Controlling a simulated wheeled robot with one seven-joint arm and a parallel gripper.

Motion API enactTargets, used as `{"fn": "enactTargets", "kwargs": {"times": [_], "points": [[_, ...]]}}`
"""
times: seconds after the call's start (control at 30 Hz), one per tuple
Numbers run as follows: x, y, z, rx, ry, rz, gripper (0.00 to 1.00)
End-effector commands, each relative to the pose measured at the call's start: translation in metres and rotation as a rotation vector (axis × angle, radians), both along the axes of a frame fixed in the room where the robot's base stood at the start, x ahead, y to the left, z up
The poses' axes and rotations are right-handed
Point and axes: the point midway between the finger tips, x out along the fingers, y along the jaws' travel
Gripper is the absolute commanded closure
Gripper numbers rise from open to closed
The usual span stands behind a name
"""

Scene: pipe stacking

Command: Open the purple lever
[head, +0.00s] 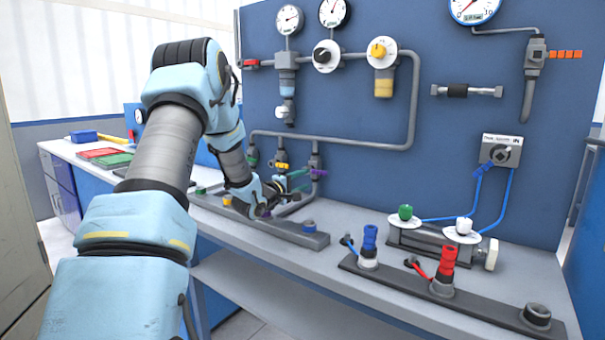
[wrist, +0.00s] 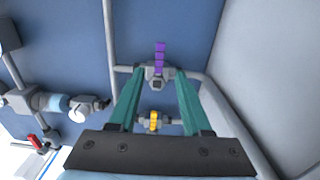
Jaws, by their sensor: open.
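The purple lever (head: 317,173) is on a grey pipe valve low on the blue panel in the head view. In the wrist view the purple lever (wrist: 159,57) points up from its grey valve body, just beyond the fingertips and about midway between them. My gripper (wrist: 157,76) is open, with its teal fingers on either side of the line to that valve and nothing held. In the head view my gripper (head: 291,181) is just left of the lever; whether a finger touches it cannot be told.
A yellow lever (wrist: 154,121) shows between my fingers in the wrist view, and left of the purple one (head: 281,166) in the head view. A green valve (head: 252,156) is further left. A grey base strip (head: 310,239) lies below on the bench, with blue and red fittings to the right.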

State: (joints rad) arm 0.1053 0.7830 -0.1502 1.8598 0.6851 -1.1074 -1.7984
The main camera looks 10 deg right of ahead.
Motion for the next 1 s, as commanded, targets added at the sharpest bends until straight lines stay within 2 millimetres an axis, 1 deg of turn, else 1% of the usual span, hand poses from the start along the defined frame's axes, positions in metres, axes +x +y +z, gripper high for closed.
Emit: {"fn": "enactTargets", "kwargs": {"times": [0.17,0.4,0.53,0.7,1.0], "points": [[0.017,-0.020,0.002,0.001,-0.001,-0.002,0.51],[0.048,-0.052,0.002,0.004,-0.002,0.000,0.51],[0.060,-0.065,0.001,0.004,-0.001,0.001,0.51],[0.069,-0.073,0.000,0.005,0.001,0.003,0.51],[0.071,-0.074,0.001,0.004,0.000,0.003,0.51]]}}
